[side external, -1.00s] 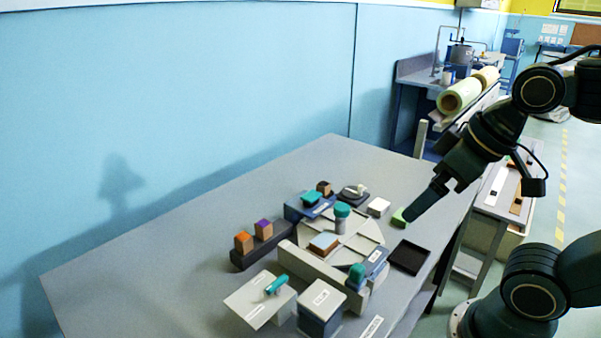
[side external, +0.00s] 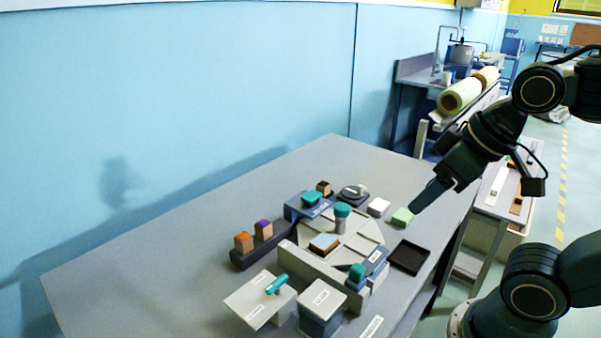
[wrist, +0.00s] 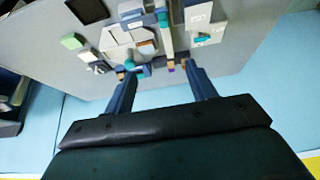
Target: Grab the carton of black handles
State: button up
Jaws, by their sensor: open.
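A small brown carton with a black top (side external: 324,188) stands at the back of the grey table, behind a blue block with a teal top; it seems to be the carton of black handles. In the wrist view a small brown box (wrist: 120,74) near the left finger looks like the same carton. My gripper (side external: 428,198) is open and empty, above the table's right side and well to the right of the carton. Its two fingers (wrist: 161,90) stand wide apart in the wrist view, with nothing between them.
An orange-topped carton (side external: 243,242) and a purple-topped carton (side external: 264,230) stand on a dark rack (side external: 250,257). A green block (side external: 402,217) and a black tray (side external: 409,257) lie right. The table's left is clear.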

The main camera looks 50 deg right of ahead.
jog(key=w+d+r+m+g, duration=0.1)
jog(key=w+d+r+m, duration=0.15)
jog(key=w, duration=0.55)
jog(key=w+d+r+m+g, duration=0.1)
jog(key=w+d+m, duration=0.3)
jog(key=w, duration=0.4)
jog(key=w+d+r+m+g, duration=0.1)
jog(key=w+d+r+m, duration=0.15)
jog(key=w, duration=0.55)
jog(key=w+d+f+m+g, duration=0.2)
jog(key=w+d+f+m, duration=0.7)
jog(key=w+d+f, duration=0.5)
notch_tip(320, 180, down, 3)
jog(key=d, duration=0.2)
jog(key=shift+w+d+g, duration=0.3)
jog(key=shift+w+d, duration=0.05)
jog(key=shift+w, duration=0.05)
jog(key=shift+f, duration=0.15)
send_over(324, 184)
jog(key=shift+w+d+f, duration=0.1)
jog(key=shift+f, duration=4.15)
